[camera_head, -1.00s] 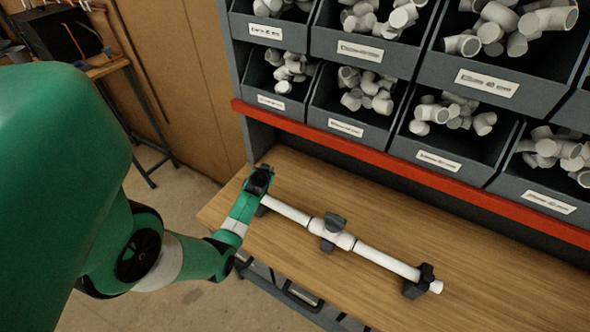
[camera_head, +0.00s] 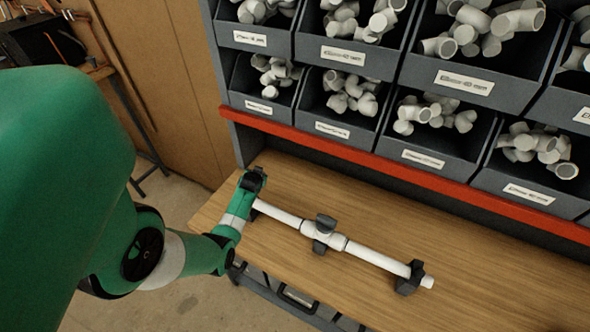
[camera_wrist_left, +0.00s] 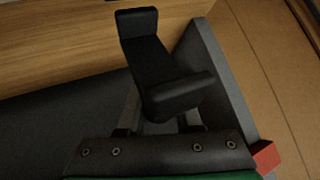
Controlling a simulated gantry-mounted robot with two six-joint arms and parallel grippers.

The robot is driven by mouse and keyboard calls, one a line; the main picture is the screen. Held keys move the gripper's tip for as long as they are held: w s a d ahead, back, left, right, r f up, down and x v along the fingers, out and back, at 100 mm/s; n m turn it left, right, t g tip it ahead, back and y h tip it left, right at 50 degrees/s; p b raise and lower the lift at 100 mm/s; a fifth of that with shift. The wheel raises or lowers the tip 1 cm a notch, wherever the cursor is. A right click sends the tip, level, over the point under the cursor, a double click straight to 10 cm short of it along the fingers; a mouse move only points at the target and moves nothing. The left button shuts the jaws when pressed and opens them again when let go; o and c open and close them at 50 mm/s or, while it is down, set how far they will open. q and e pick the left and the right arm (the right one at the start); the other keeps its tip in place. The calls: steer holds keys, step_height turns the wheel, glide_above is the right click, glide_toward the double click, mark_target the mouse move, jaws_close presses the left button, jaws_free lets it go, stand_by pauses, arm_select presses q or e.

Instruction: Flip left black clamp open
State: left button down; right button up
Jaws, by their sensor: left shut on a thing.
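A white pipe (camera_head: 378,260) with a thicker middle section lies along the wooden bench, resting in dark clamps. The middle clamp (camera_head: 325,225) and the right clamp (camera_head: 409,279) are in plain sight in the head view. My left gripper (camera_head: 252,182) is at the pipe's left end, over the left black clamp. In the left wrist view the left black clamp (camera_wrist_left: 163,72) rises from between the fingers, and the gripper is shut on its lower part. In the head view the gripper mostly hides this clamp, and I cannot tell how far it is open. My right gripper is not in view.
Grey bins (camera_head: 345,100) full of white pipe fittings stand behind the bench, above a red rail (camera_head: 375,165). The wooden bench top (camera_head: 460,270) is clear in front of the rail and to the right of the pipe. Another table with tools stands at the far left.

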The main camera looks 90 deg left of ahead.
arm_select(q)
steer(key=shift+d+f, duration=0.4)
steer(key=shift+f, duration=0.15)
stand_by(0.4)
steer(key=c, duration=1)
jaws_free()
steer(key=o, duration=0.4)
steer(key=shift+d+f, duration=0.1)
steer(key=shift+d, duration=0.2)
steer(key=p+v, duration=0.4)
steer(key=v, duration=0.7)
steer(key=shift+r+p, duration=0.4)
